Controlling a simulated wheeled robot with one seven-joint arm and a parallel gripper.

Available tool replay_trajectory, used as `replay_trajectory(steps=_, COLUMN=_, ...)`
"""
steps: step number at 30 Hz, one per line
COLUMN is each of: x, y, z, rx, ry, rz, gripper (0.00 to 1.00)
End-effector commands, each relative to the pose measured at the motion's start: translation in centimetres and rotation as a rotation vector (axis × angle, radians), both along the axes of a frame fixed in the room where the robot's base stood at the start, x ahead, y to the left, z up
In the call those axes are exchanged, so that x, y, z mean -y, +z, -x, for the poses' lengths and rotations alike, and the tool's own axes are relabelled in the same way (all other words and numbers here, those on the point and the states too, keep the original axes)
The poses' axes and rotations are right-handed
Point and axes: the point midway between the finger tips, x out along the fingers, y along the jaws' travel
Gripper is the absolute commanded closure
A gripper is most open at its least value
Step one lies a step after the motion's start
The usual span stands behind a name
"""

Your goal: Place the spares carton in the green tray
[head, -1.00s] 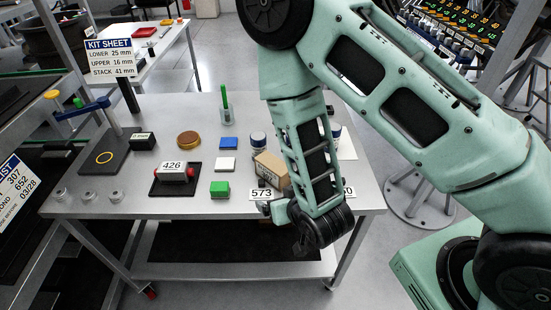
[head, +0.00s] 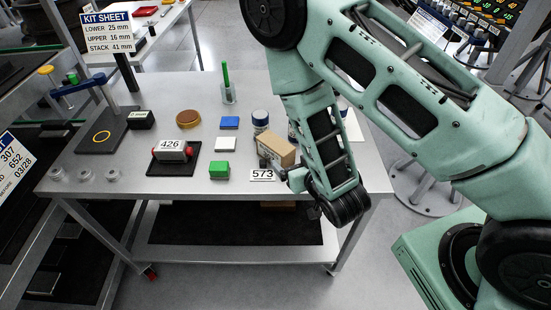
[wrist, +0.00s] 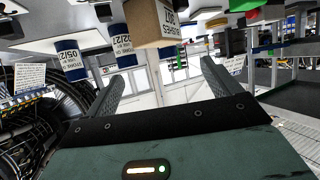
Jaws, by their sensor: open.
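The spares carton appears to be the brown cardboard box (head: 278,149) on the right part of the metal table, behind the 573 label. It also shows in the wrist view (wrist: 146,24), upside down, at the top and ahead of the fingers. My gripper (wrist: 164,86) is open, with nothing between its two fingers. In the head view its fingers are mostly hidden by my wrist, near the table's front right edge. It is apart from the carton. I cannot make out a green tray; the only green item near the carton is a small block (head: 219,170).
Blue-and-white containers (head: 260,120) stand beside the carton. A red-ended part labelled 426 (head: 172,152) lies on a black mat to the left. A green post (head: 226,80) rises behind. A clamp stand (head: 103,100) is at far left.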

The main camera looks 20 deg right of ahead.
Motion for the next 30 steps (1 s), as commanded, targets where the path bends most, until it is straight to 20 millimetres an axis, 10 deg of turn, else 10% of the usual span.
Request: replay_trajectory(steps=30, x=-0.7, y=-3.9, z=-10.6, rx=0.000, ry=-0.001, rz=0.000, gripper=0.10)
